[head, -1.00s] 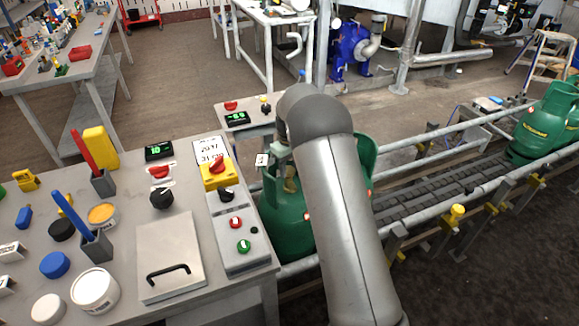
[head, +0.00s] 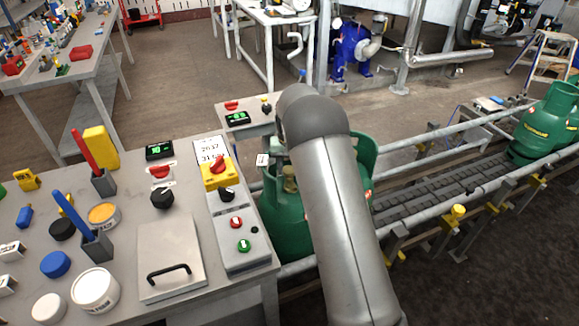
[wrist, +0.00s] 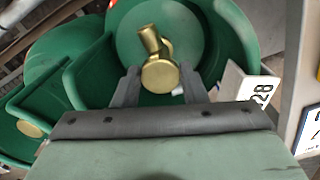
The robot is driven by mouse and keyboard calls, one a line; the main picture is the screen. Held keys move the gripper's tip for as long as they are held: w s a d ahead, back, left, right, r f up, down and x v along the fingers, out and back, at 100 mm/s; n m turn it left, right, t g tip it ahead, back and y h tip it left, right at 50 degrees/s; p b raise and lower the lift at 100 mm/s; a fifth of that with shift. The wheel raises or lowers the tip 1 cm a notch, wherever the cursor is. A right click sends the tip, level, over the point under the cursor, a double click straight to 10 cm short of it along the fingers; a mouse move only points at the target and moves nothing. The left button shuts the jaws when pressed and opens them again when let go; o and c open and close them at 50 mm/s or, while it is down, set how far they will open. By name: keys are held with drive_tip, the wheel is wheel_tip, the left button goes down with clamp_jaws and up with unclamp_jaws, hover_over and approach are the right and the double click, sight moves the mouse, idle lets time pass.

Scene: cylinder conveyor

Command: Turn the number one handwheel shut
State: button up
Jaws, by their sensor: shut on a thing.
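The brass valve with its round handwheel (wrist: 160,76) sits on top of a green cylinder (wrist: 125,20), inside its collar, in the wrist view. My gripper (wrist: 160,88) has one finger on each side of the round brass part and is shut on it. In the head view this green cylinder (head: 283,225) stands on the conveyor just right of the workbench, and my arm hides much of it. A white tag (wrist: 248,88) with dark digits shows beside the gripper; it also shows in the head view (head: 263,160). I cannot read a number one on the handwheel.
Another green cylinder with a brass fitting (wrist: 30,128) shows at left in the wrist view. More cylinders (head: 545,125) stand farther along the conveyor (head: 440,190), between rails. The workbench (head: 130,215) at left carries pots, a control box and a yellow-and-red switch (head: 216,172).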

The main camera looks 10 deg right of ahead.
sight(288, 170)
drive_tip(key=m, duration=0.5)
drive_tip(key=shift+a+m, duration=0.1)
drive_tip(key=shift+m, duration=0.2)
drive_tip(key=m+p, duration=0.1)
drive_tip(key=m, duration=0.4)
drive_tip(key=shift+w, duration=0.15)
drive_tip(key=shift+m, duration=0.3)
drive_tip(key=o, duration=1)
drive_tip(key=shift+c, duration=0.2)
wheel_tip(288, 170, up, 18)
drive_tip(key=shift+f, duration=0.25)
